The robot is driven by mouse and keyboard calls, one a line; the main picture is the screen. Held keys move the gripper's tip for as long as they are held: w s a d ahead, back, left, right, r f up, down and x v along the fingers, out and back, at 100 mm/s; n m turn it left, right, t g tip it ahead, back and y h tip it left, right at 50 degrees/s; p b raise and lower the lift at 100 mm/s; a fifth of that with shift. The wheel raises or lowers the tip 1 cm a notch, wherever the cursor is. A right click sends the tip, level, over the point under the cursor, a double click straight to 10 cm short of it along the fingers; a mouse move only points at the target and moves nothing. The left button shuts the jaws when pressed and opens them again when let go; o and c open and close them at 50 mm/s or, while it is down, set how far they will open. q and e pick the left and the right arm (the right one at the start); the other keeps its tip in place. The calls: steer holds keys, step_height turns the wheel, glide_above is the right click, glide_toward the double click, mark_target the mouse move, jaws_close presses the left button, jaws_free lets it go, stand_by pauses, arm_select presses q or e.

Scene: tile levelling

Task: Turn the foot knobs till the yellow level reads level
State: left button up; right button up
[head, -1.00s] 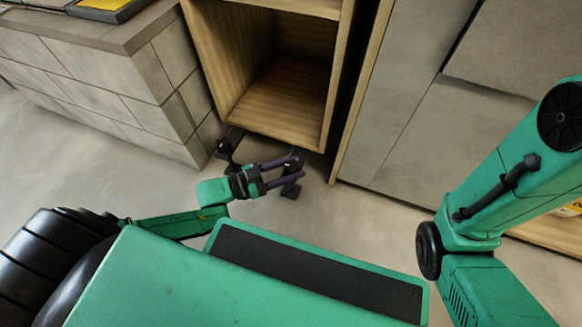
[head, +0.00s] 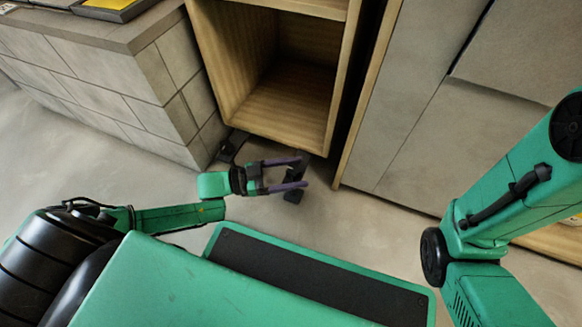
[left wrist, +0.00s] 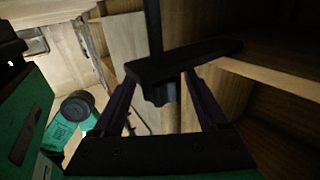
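My left gripper (head: 304,172) is open beneath the front of the wooden cabinet (head: 262,108). Its two purple fingers are apart. A dark foot (head: 294,181) under the cabinet's right front corner shows behind and between them. In the left wrist view, a black foot with a ribbed knob (left wrist: 159,92) lies between the open fingertips. I cannot tell whether the fingers touch it. Another dark foot (head: 228,150) is partly visible under the left front corner. I cannot make out a yellow level in these views. My right gripper is out of view.
A grey block-clad counter (head: 150,95) stands left of the cabinet, with a dark tray (head: 132,11) holding something yellow on top. Grey panelled fronts (head: 425,130) stand to the right. The floor (head: 120,180) before the counter is clear.

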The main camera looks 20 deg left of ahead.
arm_select(q)
steer(key=shift+s+a, duration=0.15)
steer(key=shift+a, duration=0.2)
steer(key=p+v, duration=0.4)
steer(key=v, duration=0.9)
steer(key=shift+s+a+p, duration=0.25)
steer(key=shift+a+p, duration=0.05)
steer(key=shift+p, duration=0.1)
